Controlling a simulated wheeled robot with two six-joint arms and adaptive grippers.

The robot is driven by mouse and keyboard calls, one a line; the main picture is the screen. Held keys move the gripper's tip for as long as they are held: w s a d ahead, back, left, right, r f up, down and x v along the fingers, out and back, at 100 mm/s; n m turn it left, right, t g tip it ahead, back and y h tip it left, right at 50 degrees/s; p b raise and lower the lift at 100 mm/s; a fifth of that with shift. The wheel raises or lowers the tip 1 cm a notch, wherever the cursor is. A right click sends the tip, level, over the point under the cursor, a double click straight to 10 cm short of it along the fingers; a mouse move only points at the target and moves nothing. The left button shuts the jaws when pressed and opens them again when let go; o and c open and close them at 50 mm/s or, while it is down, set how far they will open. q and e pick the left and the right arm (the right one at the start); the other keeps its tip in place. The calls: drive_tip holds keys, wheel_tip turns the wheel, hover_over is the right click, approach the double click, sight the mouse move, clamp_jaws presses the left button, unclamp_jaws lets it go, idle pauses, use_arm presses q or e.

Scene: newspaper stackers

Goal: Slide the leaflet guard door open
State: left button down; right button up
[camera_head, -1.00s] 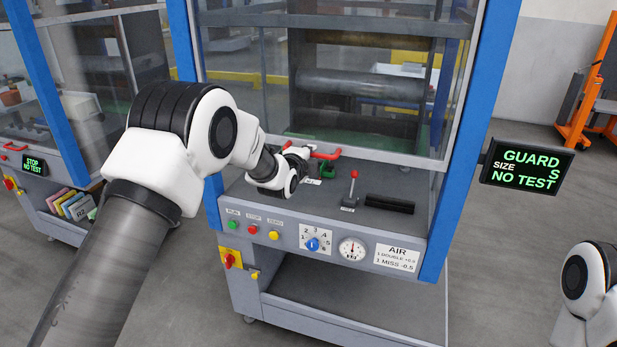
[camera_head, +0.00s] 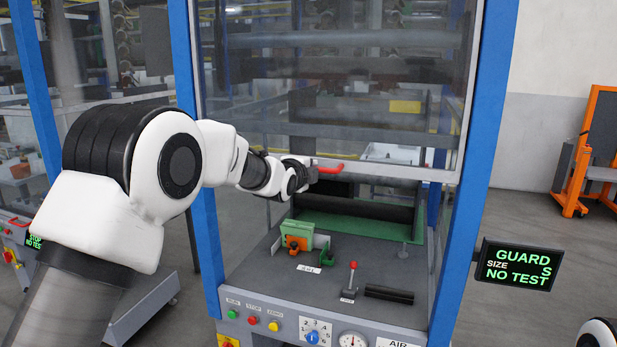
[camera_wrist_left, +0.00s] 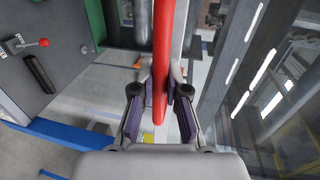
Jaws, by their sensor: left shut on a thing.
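The leaflet guard door (camera_head: 330,95) is a clear pane in a grey frame on the blue-posted machine. It stands partly raised, with an opening below its bottom rail (camera_head: 400,171). My left gripper (camera_head: 310,173) is shut on the red handle (camera_head: 330,169) at that rail. In the left wrist view the red handle (camera_wrist_left: 161,45) runs between the fingers of my left gripper (camera_wrist_left: 160,92). My right gripper is out of view; only a bit of my right arm shows at the lower right corner.
Below the door are a green block (camera_head: 305,232) with an orange part, a red-knobbed lever (camera_head: 352,275) and a black bar (camera_head: 389,294). A display (camera_head: 517,264) reading GUARDS, SIZE, NO TEST sticks out at the right. An orange-framed stand (camera_head: 590,160) is farther back.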

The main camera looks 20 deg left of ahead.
use_arm(q)
drive_tip(key=shift+r, duration=0.1)
drive_tip(key=c, duration=1.2)
unclamp_jaws()
drive_tip(key=shift+d, duration=0.25)
drive_tip(key=shift+s, duration=0.15)
drive_tip(key=v, duration=1.1)
drive_tip(key=shift+s, duration=0.3)
